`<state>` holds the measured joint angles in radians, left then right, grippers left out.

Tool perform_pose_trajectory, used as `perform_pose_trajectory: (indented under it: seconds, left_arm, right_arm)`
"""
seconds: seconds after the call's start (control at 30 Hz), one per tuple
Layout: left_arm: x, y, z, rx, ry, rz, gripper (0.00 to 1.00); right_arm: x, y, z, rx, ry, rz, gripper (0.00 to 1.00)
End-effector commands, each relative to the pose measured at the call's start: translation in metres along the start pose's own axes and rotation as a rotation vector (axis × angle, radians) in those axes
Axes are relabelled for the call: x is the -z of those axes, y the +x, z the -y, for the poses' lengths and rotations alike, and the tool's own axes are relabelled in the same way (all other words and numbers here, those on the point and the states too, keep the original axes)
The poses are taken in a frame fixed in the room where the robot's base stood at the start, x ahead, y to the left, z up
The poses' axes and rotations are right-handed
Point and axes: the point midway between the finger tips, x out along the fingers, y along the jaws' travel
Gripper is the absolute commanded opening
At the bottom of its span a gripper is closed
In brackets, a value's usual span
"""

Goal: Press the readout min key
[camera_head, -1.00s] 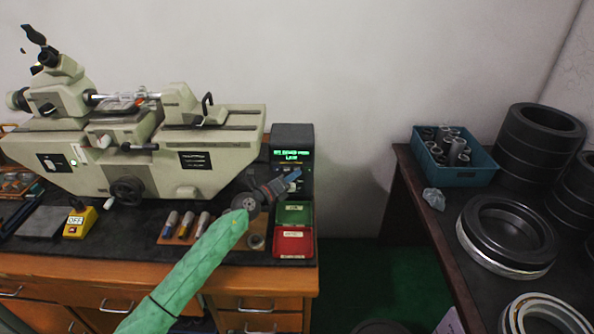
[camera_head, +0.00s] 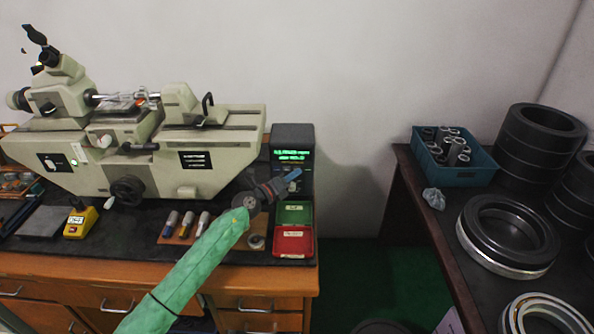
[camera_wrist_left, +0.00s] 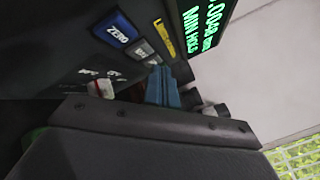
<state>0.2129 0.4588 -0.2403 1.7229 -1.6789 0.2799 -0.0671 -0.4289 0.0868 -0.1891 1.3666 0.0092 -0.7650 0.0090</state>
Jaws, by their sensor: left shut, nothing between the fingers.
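The readout (camera_head: 292,146) is a dark box with a green-lit display, standing at the right end of the bench. In the left wrist view its display (camera_wrist_left: 205,30) shows a number and a line beginning with MIN. A blue ZERO key (camera_wrist_left: 117,27), a grey key (camera_wrist_left: 144,50) and a yellow strip (camera_wrist_left: 164,39) show on its face. The min key cannot be made out and may be behind the fingers. My left gripper (camera_head: 293,175) is shut and empty at the lower front of the readout; its blue fingers (camera_wrist_left: 163,86) point at the key panel. Contact cannot be told.
A green tray (camera_head: 294,207) and a red tray (camera_head: 293,256) lie just below my gripper. The large measuring machine (camera_head: 225,150) stands to the left. A dark table with a blue bin (camera_head: 470,177) and bearing rings (camera_head: 508,240) is at right, across a gap.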

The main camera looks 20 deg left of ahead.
Motion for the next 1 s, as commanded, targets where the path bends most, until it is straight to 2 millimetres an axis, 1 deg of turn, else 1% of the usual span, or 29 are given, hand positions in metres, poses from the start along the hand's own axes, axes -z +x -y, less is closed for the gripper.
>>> perform_pose_trajectory:
  seconds: [0.37,0.77,0.9,1.0]
  left_arm:
    - [-0.0066,0.0032,-0.0007,0.001,0.002,0.004,0.00]
    - [-0.0105,0.0038,0.0005,0.002,0.004,0.007,0.00]
    - [-0.0110,0.0032,0.0012,0.002,0.004,0.008,0.00]
    - [-0.0105,0.0014,0.0032,0.002,0.005,0.008,0.00]
  right_arm:
    - [0.0001,-0.0001,0.0008,0.001,0.000,0.000,0.36]
    - [-0.0013,-0.0004,-0.0054,-0.005,-0.004,0.002,0.36]
    - [-0.0018,-0.0009,-0.0002,0.000,-0.002,0.002,0.36]
    - [-0.0009,-0.0039,-0.0006,-0.001,-0.001,0.002,0.36]
